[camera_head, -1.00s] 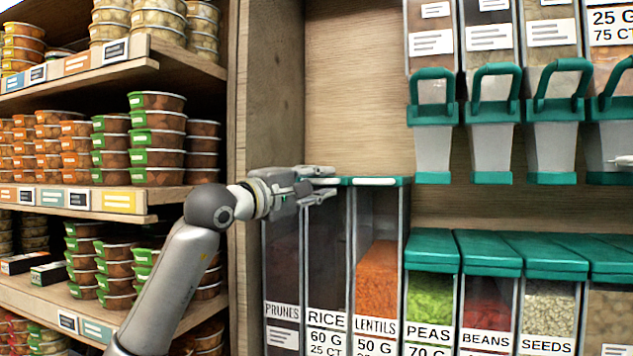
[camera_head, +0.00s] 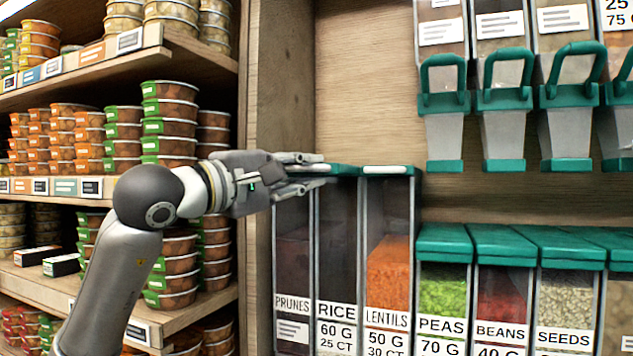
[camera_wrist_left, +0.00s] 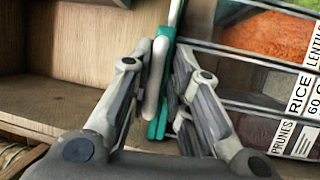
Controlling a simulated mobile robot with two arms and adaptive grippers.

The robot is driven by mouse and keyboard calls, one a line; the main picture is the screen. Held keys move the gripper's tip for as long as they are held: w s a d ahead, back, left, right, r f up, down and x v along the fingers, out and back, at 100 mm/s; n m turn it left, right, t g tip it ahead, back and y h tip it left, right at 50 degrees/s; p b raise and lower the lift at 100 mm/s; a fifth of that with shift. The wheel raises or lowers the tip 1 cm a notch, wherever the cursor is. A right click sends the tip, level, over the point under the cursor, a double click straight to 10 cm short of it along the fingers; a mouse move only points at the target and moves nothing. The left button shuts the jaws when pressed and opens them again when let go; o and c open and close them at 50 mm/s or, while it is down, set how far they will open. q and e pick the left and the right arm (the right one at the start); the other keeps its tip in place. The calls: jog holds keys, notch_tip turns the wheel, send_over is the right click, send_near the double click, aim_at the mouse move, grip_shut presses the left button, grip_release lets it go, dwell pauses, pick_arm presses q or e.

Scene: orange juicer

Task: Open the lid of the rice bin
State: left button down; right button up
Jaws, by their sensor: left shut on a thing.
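My left gripper (camera_head: 308,171) comes in from the left at lid height. In the left wrist view, my left gripper (camera_wrist_left: 165,85) is shut on a teal lid with a pale handle (camera_wrist_left: 153,80). It appears to be the rice lid, with the RICE label (camera_wrist_left: 299,92) to the right. Whether the lid has lifted is unclear.
The lentils bin (camera_head: 388,270) adjoins on the right and the prunes bin (camera_head: 292,250) on the left. Lower teal-lidded bins stand farther right, with handled dispensers (camera_head: 505,100) above. Shelves of stacked tubs (camera_head: 168,125) fill the left. The wooden back panel (camera_head: 365,80) above the bins is clear.

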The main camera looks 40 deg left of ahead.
pick_arm(q)
jog(key=shift+s+r, duration=0.45)
jog(key=shift+s, duration=0.25)
jog(key=c, duration=1.6)
grip_release()
jog(key=shift+o, duration=0.4)
jog(key=shift+s+d, duration=0.1)
jog(key=shift+d, duration=0.1)
jog(key=shift+f, duration=0.2)
jog(key=v, duration=1.1)
jog(key=shift+s+a+f, duration=0.15)
jog(key=shift+s, duration=0.2)
